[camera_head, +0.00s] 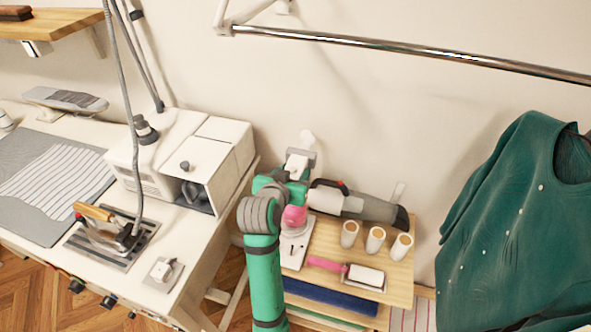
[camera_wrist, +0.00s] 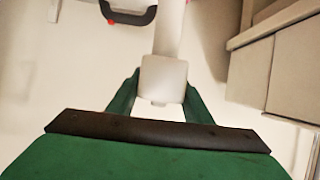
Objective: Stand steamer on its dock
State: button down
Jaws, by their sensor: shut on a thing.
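The white steamer (camera_head: 307,140) shows at the far side of my gripper (camera_head: 299,163), above the back of the wooden side shelf; my arm hides much of it. In the wrist view, the green fingers of my gripper (camera_wrist: 162,102) are shut on the steamer's white lower part (camera_wrist: 164,78), and its paler body runs up out of the picture. The dock is probably the white plate (camera_head: 294,249) at the left of the shelf top, partly behind my arm. The steamer is apart from this plate.
A grey handheld vacuum (camera_head: 372,209) lies right of my gripper, its black handle close by. Several white cups or rolls (camera_head: 375,240) and a pink-handled lint roller (camera_head: 364,276) occupy the shelf top (camera_head: 399,283). A white steam station (camera_head: 215,153) stands left; a green garment (camera_head: 510,240) hangs right.

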jog(key=f, duration=0.2)
jog(key=shift+w+a+f, duration=0.15)
jog(key=shift+w+f, duration=0.2)
jog(key=shift+f, duration=0.05)
jog(key=shift+s+f, duration=0.15)
jog(key=shift+f, duration=0.1)
jog(key=c, duration=0.9)
grip_release()
jog(key=shift+f, duration=0.2)
jog(key=shift+r, duration=0.1)
